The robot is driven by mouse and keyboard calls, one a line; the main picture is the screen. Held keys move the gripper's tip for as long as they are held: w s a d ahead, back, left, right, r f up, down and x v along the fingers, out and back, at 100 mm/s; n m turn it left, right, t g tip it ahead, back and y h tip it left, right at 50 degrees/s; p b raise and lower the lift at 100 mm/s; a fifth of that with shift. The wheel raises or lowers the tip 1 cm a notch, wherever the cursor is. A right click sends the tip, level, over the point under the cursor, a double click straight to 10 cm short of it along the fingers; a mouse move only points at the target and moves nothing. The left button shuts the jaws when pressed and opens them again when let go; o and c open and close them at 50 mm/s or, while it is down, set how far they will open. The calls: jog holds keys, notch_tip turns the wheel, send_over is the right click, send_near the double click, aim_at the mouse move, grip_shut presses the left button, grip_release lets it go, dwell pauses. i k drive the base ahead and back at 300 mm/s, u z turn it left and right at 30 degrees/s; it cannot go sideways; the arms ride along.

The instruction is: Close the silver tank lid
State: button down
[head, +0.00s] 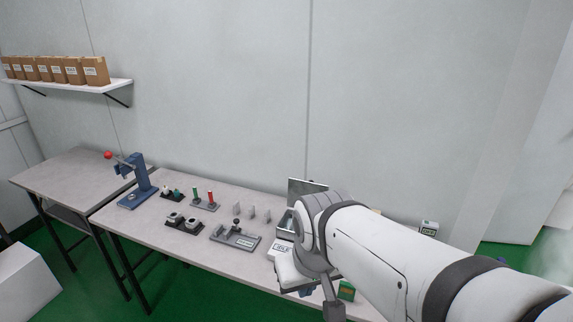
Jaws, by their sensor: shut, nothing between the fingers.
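The silver tank's lid (308,187) stands raised as a flat grey panel at the back of the table, just left of and behind my arm's bend. Part of the silver tank body (284,222) shows below it, and my arm covers its right side. A white part with dark lettering (281,248) shows in front of the tank; I cannot tell whether it belongs to it. My white arm comes in from the lower right and crosses in front of the tank. I cannot make out my gripper's fingers.
Small testers stand left of the tank: a grey plate with a black knob (236,236), red and green handles (205,198) and a blue press (137,185). A green box (347,290) is near the front edge. A shelf with cartons (95,71) hangs upper left.

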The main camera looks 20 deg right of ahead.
aim_at(296, 188)
jog(key=z, duration=0.1)
jog(key=i, duration=1)
jog(key=z, duration=0.05)
